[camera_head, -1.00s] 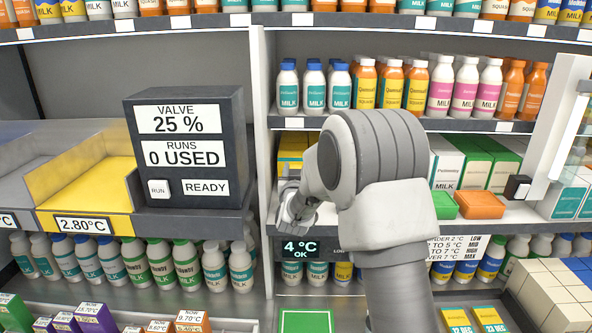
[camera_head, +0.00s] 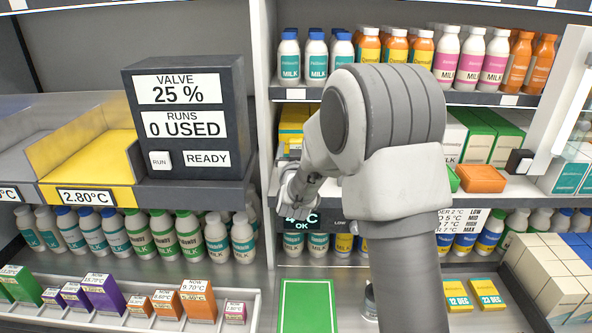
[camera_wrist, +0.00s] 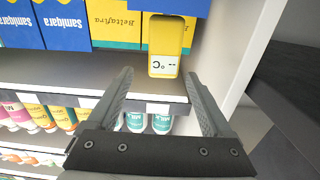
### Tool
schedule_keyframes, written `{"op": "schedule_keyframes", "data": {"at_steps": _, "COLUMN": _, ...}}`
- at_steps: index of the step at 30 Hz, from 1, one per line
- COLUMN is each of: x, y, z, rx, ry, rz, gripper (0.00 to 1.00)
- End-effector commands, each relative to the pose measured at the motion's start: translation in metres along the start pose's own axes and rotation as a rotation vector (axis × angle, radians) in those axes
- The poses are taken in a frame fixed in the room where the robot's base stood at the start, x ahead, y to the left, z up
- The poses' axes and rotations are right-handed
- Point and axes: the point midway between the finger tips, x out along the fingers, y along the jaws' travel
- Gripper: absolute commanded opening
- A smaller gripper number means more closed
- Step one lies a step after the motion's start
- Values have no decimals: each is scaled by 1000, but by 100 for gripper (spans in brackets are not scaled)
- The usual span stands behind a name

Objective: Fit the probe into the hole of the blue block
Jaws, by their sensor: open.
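A yellow device with a "-- °C" display (camera_wrist: 165,62), likely the probe, appears upside down in the wrist view, at the shelf's front edge. A blue piece (camera_wrist: 178,7) adjoins it at the top edge, mostly cut off; I cannot tell whether this is the blue block, and no hole shows. My gripper (camera_wrist: 158,85) is open and empty in the wrist view, its fingers on either side below the yellow device, apart from it. In the head view my gripper (camera_head: 292,198) is small, in front of the middle shelf. The yellow device cannot be made out there.
A white upright (camera_head: 264,100) divides the shelves, close to my gripper. A green mat (camera_head: 306,305) lies below. Bottles and cartons fill the shelves.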

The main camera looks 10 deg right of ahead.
Motion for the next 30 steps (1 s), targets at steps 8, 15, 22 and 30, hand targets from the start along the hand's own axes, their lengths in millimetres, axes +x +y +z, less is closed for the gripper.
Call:
{"op": "schedule_keyframes", "data": {"at_steps": 8, "x": -59, "y": -1, "z": -1, "rx": -1, "ry": -1, "rz": -3, "gripper": 84}}
{"op": "schedule_keyframes", "data": {"at_steps": 15, "x": -106, "y": -1, "z": -1, "rx": 0, "ry": 1, "rz": -3, "gripper": 84}}
{"op": "schedule_keyframes", "data": {"at_steps": 22, "x": -133, "y": -1, "z": -1, "rx": 0, "ry": 0, "rz": -2, "gripper": 84}}
{"op": "schedule_keyframes", "data": {"at_steps": 30, "x": -137, "y": 0, "z": 0, "rx": 0, "ry": 1, "rz": 0, "gripper": 84}}
